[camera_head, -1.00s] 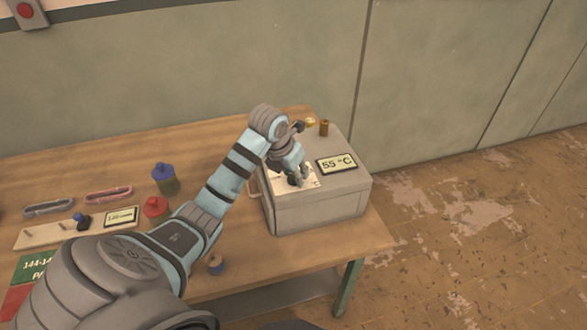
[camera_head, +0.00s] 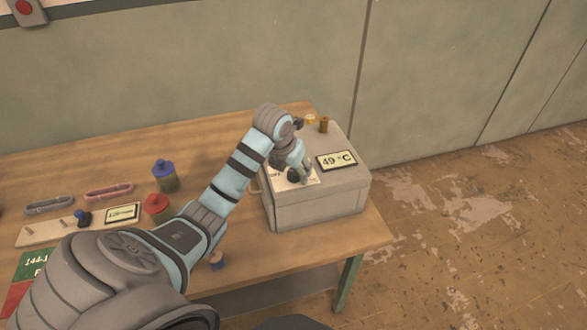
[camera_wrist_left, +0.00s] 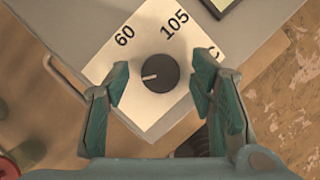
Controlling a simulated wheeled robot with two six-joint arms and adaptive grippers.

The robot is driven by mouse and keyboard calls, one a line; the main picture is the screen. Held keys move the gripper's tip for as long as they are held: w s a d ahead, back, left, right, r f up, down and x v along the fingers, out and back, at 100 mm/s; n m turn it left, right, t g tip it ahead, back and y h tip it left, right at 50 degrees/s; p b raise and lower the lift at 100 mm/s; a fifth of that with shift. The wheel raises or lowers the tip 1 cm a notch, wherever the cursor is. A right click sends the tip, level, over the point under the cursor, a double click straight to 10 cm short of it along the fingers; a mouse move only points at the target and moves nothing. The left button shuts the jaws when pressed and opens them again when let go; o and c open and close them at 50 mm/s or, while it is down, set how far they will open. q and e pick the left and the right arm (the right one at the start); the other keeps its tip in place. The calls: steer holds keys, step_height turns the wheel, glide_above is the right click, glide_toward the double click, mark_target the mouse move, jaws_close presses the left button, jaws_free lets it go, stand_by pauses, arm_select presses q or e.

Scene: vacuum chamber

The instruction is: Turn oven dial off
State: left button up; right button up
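The oven is a grey box (camera_head: 315,207) on the table's right end. Its display (camera_head: 336,161) reads 49 °C. A black round dial (camera_wrist_left: 160,73) sits on a white plate (camera_wrist_left: 150,108) marked 60 and 105. The dial's white mark points left in the wrist view; the left finger hides part of the plate there. In the head view the dial (camera_head: 293,175) is partly covered, and OFF seems printed on the plate's left. My left gripper (camera_wrist_left: 162,79) is open over the dial, with gaps between it and both fingers. My right gripper is out of view.
Small brown (camera_head: 324,125) and yellow (camera_head: 310,119) pieces stand on the oven's back. Left on the wooden table are a blue-lidded jar (camera_head: 164,177), a red-lidded jar (camera_head: 157,207) and a board (camera_head: 45,232) with a small display. Floor lies open to the right.

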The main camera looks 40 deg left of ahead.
arm_select(q)
steer(key=v, duration=0.7)
steer(key=shift+r, duration=0.15)
steer(key=shift+s, duration=0.1)
